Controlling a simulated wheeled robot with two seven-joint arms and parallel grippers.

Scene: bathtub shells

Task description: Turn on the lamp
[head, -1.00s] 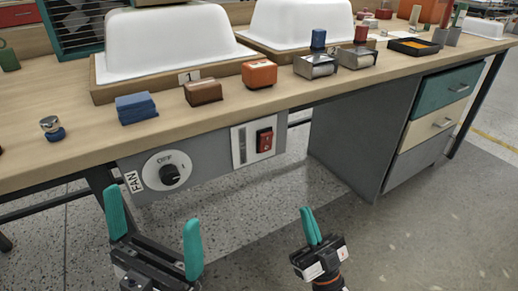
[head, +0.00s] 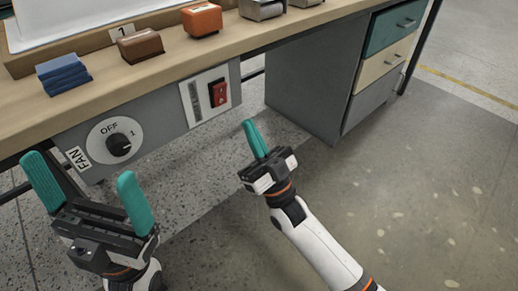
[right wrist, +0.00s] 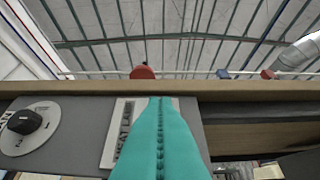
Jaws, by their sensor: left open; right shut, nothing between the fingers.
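The red rocker switch (head: 218,92) sits on a pale plate (head: 195,103) on the grey panel under the bench edge. The right wrist view shows this plate (right wrist: 110,150) with lettering that looks like "HEAT LA…", partly covered; the switch is hidden behind my fingers there. My right gripper (head: 250,124) is shut and empty, its teal fingertips just below and right of the switch in the head view. I cannot tell whether they touch the panel. My left gripper (head: 82,176) is open and empty, below the fan dial. No lamp is identifiable.
A black fan knob (head: 119,145) marked OFF is left of the switch. The wooden benchtop (head: 110,92) overhangs the panel and carries blue, brown and orange blocks. A drawer cabinet (head: 310,90) stands to the right. The floor at the right is clear.

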